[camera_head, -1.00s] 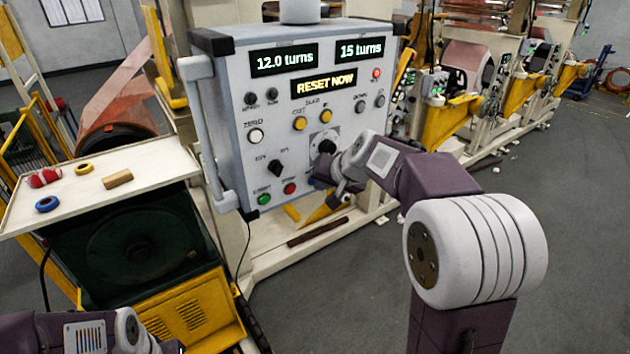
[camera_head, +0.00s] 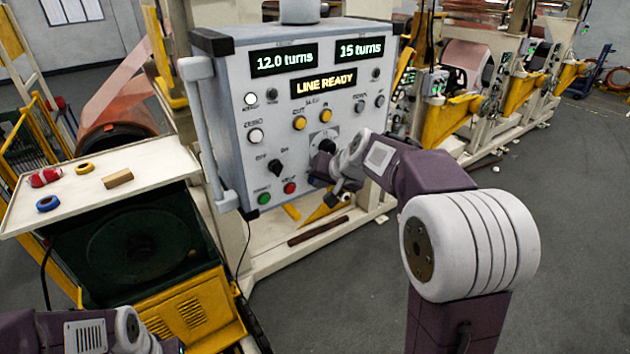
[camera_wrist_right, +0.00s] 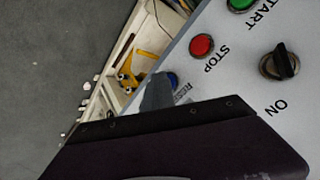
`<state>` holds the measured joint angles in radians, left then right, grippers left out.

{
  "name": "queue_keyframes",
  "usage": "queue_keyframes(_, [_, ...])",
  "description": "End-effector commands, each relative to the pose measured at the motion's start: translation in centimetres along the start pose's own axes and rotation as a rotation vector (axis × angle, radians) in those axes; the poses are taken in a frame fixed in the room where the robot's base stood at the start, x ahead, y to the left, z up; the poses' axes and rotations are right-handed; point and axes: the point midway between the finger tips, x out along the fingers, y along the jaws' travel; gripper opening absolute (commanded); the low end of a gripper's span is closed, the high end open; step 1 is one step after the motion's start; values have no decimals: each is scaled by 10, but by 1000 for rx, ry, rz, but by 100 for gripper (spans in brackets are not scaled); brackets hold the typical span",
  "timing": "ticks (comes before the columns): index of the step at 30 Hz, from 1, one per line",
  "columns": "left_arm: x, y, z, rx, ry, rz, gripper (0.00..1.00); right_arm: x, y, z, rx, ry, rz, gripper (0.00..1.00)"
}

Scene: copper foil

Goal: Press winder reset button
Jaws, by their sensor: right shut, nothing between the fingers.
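The grey control panel (camera_head: 225,110) faces me, and its lower screen (camera_head: 324,84) reads "LINE READY". The blue reset button (camera_wrist_right: 173,80) shows in the right wrist view at the panel's lower edge, beside a label that is partly covered. My right gripper (camera_wrist_right: 157,88) is shut and empty, its tip just beside the blue button and partly over it. I cannot tell whether they touch. In the head view my right gripper (camera_head: 322,181) is at the panel's lower right and hides the button. My left arm shows only at the lower left, its gripper out of view.
The red stop button (camera_wrist_right: 201,46), green start button (camera_head: 264,198) and black rotary switch (camera_head: 275,167) are close by. A side table (camera_head: 100,205) holding tape rolls and a wooden block stands at left.

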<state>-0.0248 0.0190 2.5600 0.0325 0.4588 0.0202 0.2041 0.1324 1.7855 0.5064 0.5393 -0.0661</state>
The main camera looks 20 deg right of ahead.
Motion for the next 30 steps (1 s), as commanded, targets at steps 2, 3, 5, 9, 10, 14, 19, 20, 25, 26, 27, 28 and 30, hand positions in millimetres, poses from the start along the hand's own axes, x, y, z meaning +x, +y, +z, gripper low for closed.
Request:
queue_keyframes(2, [4,0,0,0,0,0,36,-1,2,2,0,2,0,0])
queue_keyframes(3, [6,0,1,0,0,0,36,-2,3,3,0,3,-1,0])
queue_keyframes(5, [9,0,1,0,0,0,36,-5,6,5,0,4,-1,0])
queue_keyframes(9, [12,0,1,0,0,0,36,-10,9,8,1,2,0,0])
queue_keyframes(10, [12,0,1,0,0,0,36,-11,9,9,1,1,0,0])
queue_keyframes(14, [11,0,1,0,0,0,36,-11,9,8,0,0,0,0])
queue_keyframes(19, [15,0,2,0,0,0,36,-12,11,10,1,2,0,0])
queue_keyframes(20, [17,0,2,0,0,0,36,-14,12,12,1,2,0,0])
queue_keyframes(25, [28,-1,3,0,0,0,36,-25,22,21,1,4,0,0])
queue_keyframes(26, [30,-1,3,0,0,0,36,-27,23,23,1,3,0,0])
queue_keyframes(27, [32,-1,3,0,0,0,36,-30,25,24,1,3,0,0])
queue_keyframes(28, [33,-1,4,0,0,0,36,-32,27,26,1,4,0,0])
queue_keyframes(30, [37,-1,4,0,0,0,36,-37,30,29,2,3,0,0])
